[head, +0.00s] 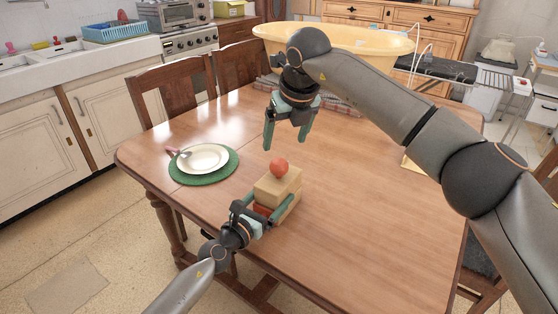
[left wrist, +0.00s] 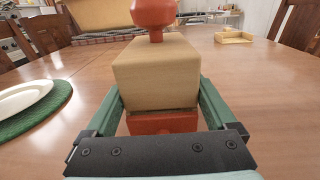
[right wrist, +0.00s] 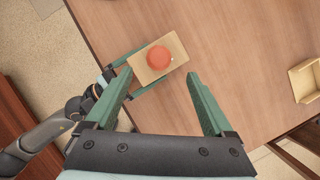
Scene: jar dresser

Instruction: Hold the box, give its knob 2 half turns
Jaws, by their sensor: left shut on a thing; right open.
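The box (head: 281,188) is pale wood with an orange-red lower part. It stands upright on the table near its front edge. Its round red knob (head: 279,168) sits on top and also shows in the left wrist view (left wrist: 154,14). My left gripper (head: 270,206) is shut on the box, with one green finger on each side of it in the left wrist view. My right gripper (head: 288,146) is open and empty, pointing down above and behind the box. In the right wrist view the knob (right wrist: 159,57) lies ahead of the fingers, left of centre, apart from them.
A white plate (head: 203,158) on a green mat (head: 185,179) lies left of the box. A small wooden tray (right wrist: 307,80) is at the right in the right wrist view. A large yellow tub (head: 390,48) stands behind. The tabletop (head: 350,220) right of the box is clear.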

